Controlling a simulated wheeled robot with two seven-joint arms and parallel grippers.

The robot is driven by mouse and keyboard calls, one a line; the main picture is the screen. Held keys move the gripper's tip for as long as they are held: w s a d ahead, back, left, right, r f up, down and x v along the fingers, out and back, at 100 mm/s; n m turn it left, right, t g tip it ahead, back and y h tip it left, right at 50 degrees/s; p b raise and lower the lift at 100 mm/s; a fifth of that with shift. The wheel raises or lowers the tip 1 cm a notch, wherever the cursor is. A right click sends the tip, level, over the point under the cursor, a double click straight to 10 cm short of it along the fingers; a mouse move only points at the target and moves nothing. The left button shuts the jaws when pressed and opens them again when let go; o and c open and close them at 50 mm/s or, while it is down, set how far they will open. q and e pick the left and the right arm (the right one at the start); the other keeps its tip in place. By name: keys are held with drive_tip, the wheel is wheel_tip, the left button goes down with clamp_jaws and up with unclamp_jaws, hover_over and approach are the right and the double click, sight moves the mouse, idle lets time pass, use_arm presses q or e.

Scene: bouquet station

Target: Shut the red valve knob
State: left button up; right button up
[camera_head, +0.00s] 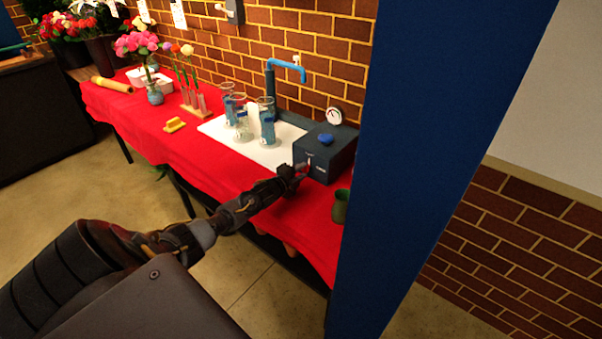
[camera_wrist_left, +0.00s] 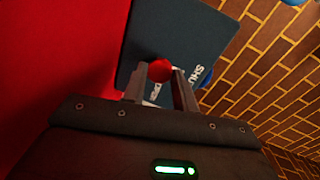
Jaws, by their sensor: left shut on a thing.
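The red valve knob (camera_wrist_left: 160,71) sits on the front face of a dark blue-grey box (camera_wrist_left: 165,30) with white lettering, partly readable as "SHU". In the left wrist view my left gripper (camera_wrist_left: 161,76) has its two fingers on either side of the knob and is shut on it. In the head view my left gripper (camera_head: 300,172) reaches the front of the box (camera_head: 327,160), and only a small bit of red shows there. The knob's lower part is hidden by the fingers. My right gripper is not in view.
A green cup (camera_head: 341,206) and blue pillar (camera_head: 420,130) are close at right.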

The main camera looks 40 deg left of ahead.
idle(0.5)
use_arm(q)
drive_tip(key=o, duration=1)
drive_tip(key=shift+c, duration=0.2)
drive_tip(key=shift+s, duration=0.1)
drive_tip(key=shift+s, duration=0.3)
drive_tip(key=s, duration=0.3)
drive_tip(key=s+r, duration=0.1)
drive_tip(key=s, duration=0.6)
drive_tip(key=shift+r, duration=0.3)
drive_tip(key=shift+d, duration=0.1)
